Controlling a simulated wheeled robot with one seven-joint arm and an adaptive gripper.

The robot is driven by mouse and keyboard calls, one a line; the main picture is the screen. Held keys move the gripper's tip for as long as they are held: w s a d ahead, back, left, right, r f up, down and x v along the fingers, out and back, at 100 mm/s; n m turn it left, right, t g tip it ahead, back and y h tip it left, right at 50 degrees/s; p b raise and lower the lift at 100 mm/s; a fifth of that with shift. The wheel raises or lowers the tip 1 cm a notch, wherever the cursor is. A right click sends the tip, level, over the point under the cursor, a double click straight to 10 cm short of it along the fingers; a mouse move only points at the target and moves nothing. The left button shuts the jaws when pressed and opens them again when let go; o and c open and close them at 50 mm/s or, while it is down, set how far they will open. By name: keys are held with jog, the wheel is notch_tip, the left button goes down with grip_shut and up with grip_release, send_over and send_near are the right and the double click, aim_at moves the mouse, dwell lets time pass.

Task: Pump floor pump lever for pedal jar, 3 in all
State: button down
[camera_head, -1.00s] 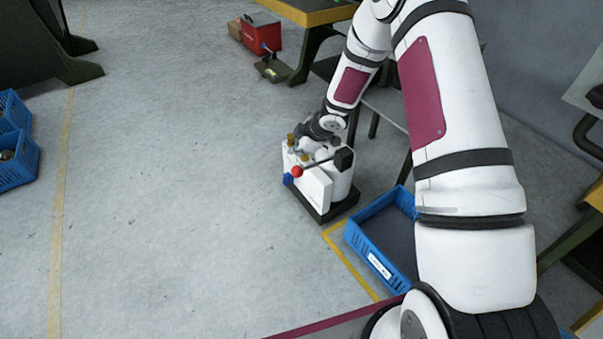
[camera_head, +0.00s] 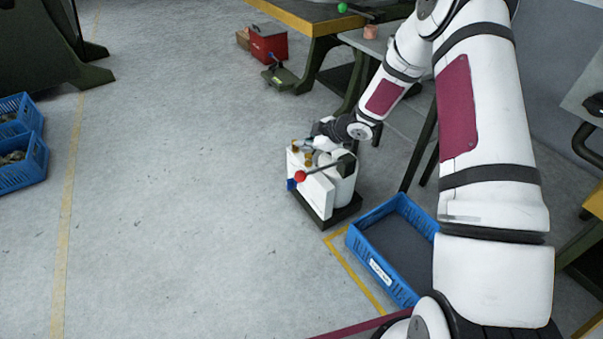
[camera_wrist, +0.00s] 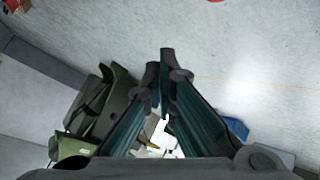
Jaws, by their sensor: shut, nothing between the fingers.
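The white floor pump unit (camera_head: 314,192) stands on a black base on the floor, with brass fittings on top. Its dark lever (camera_head: 324,168) runs from a black block to a red ball knob (camera_head: 300,176) at the left front. My gripper (camera_head: 309,143) is just above the back of the unit, near the brass fittings, apart from the red knob. Contact with the unit cannot be told. In the wrist view my gripper (camera_wrist: 160,62) has its fingers together and empty. A white part, seemingly the unit, shows between and behind them, mostly hidden.
An empty blue crate (camera_head: 366,265) stands right of the unit inside yellow floor tape. A red box (camera_head: 268,44) and a green pedal (camera_head: 280,77) are by the workbench (camera_head: 305,17) at the back. Blue crates (camera_head: 22,172) stand far left. The floor left of the unit is clear.

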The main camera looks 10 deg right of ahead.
jog(key=b, duration=0.7)
send_over(301, 173)
jog(key=f, duration=0.7)
jog(key=shift+w+d, duration=0.15)
jog(key=shift+d, duration=0.05)
jog(key=shift+f, duration=0.55)
jog(key=shift+f+b, duration=0.15)
jog(key=shift+b, duration=0.15)
jog(key=shift+a+f, duration=0.1)
jog(key=shift+f, duration=0.15)
